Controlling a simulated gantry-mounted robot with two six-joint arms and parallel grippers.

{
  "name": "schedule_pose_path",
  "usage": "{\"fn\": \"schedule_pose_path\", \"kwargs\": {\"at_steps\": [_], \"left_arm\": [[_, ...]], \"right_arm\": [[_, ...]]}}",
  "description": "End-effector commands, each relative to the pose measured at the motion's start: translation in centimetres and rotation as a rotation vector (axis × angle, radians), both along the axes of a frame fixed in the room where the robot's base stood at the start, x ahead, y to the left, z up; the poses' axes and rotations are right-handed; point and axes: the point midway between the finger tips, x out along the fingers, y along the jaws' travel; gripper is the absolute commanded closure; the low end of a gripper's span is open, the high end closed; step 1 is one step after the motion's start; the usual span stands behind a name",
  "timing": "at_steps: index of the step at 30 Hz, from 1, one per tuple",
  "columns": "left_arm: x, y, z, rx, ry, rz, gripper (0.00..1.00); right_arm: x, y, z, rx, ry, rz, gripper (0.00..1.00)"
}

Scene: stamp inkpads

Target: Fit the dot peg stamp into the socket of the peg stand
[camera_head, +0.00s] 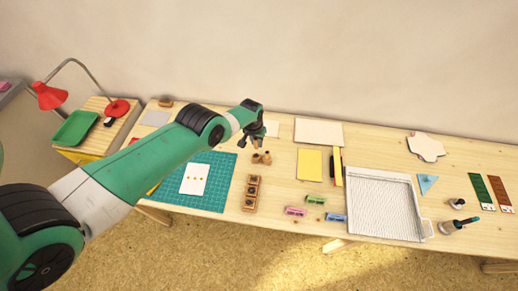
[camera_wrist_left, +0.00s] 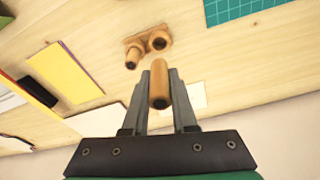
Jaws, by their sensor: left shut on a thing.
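My left gripper (camera_head: 253,138) hangs over the back middle of the table. In the left wrist view, its two fingers (camera_wrist_left: 161,98) are shut on a light wooden cylinder, the dot peg stamp (camera_wrist_left: 159,84), which has a dark end. The wooden peg stand (camera_wrist_left: 136,42) lies beyond the fingertips in that view, with two round upright wooden parts; which is a socket I cannot tell. The held stamp appears apart from it. In the head view the peg stand (camera_head: 261,158) is just in front of the gripper. My right gripper is not in view.
A wooden block rack (camera_head: 250,192) stands in front of the stand. A teal cutting mat (camera_head: 217,188) with a white card lies left; a yellow sheet (camera_head: 310,164) and white wire tray (camera_head: 383,207) lie right.

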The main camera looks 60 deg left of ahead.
Motion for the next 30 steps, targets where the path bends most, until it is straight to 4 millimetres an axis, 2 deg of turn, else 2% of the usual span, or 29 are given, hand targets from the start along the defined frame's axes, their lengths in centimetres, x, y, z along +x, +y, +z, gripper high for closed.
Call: {"fn": "schedule_pose_path", "kwargs": {"at_steps": [8,22,30], "left_arm": [[0.0,-0.1,-0.3,0.000,0.000,0.001,1.00],[0.0,-0.1,-5.0,0.001,0.001,0.001,1.00],[0.0,-0.1,-5.8,0.001,0.000,0.002,1.00]], "right_arm": [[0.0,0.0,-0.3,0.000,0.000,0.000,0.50],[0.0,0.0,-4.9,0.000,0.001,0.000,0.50],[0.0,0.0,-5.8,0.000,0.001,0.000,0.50]]}}
